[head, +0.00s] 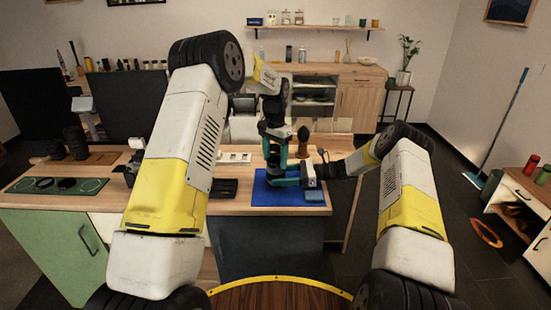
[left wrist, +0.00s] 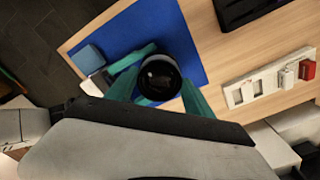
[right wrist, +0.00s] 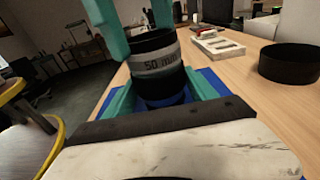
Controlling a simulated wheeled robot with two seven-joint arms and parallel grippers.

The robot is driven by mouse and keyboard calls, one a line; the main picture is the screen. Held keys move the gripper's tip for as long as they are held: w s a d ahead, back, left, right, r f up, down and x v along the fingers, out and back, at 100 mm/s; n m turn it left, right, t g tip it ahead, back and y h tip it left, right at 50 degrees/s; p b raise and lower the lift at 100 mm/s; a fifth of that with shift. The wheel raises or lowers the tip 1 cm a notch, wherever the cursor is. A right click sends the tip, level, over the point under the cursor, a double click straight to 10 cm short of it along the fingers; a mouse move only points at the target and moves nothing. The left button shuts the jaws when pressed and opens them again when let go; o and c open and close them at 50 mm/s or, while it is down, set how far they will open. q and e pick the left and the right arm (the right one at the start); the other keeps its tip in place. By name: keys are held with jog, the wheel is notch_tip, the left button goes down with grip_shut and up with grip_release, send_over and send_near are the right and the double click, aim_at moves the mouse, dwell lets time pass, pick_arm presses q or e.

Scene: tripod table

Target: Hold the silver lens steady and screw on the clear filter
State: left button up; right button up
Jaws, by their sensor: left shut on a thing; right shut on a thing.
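The lens (right wrist: 155,62), black with a silver band marked "50 mm", stands upright over the blue mat in the right wrist view. My right gripper (head: 275,180) is shut on its lower part from the side; its teal fingers also show in the right wrist view (right wrist: 160,98). My left gripper (head: 275,152) points down from above, its teal fingers on both sides of the black ring at the lens's top. In the left wrist view, the clear filter (left wrist: 158,77) appears as dark round glass between those fingers. The seam between filter and lens is hidden.
The blue mat (head: 262,192) lies on the wooden table (head: 225,205), with a small blue block (head: 314,196) on its right. A white slotted tray (head: 233,157) and a black tray (head: 223,188) stand nearby. A green board (head: 90,186) with dark rings lies far left.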

pick_arm(q)
jog(key=shift+a+f+m, duration=0.1)
jog(key=shift+m, duration=0.8)
grip_shut()
jog(key=m, duration=0.3)
jog(key=shift+w+m, duration=0.1)
jog(key=shift+m, duration=1.4)
jog(key=shift+m, duration=1.5)
